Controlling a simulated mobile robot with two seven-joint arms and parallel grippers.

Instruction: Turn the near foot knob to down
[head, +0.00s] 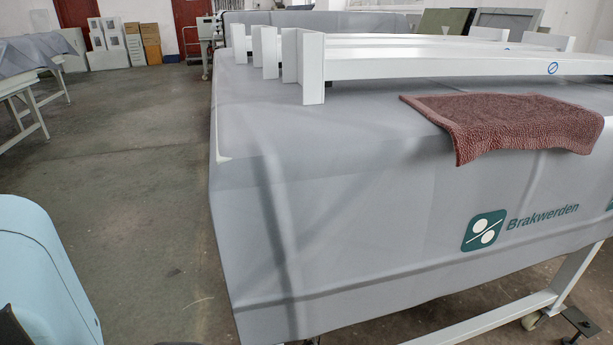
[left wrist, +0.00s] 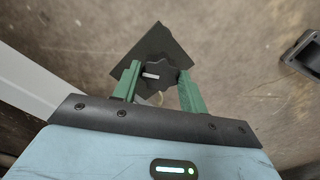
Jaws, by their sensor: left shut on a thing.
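In the left wrist view, a dark lobed foot knob (left wrist: 159,75) with a short white mark on its left part sits above a dark square foot plate (left wrist: 168,43). My left gripper (left wrist: 158,82) has its two green fingers on either side of the knob and is shut on it. The white mark lies nearly level in the picture. The fingers hide part of the knob's sides. The head view does not show this gripper. Another foot (head: 580,321) with a dark plate shows at its lower right. My right gripper is in neither view.
A grey-covered machine (head: 330,240) fills the head view's middle and right, with a brown towel (head: 500,122) and white frames (head: 430,65) on top. A white leg (left wrist: 45,75) runs beside the foot plate. Bare floor (head: 130,190) lies left of the machine.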

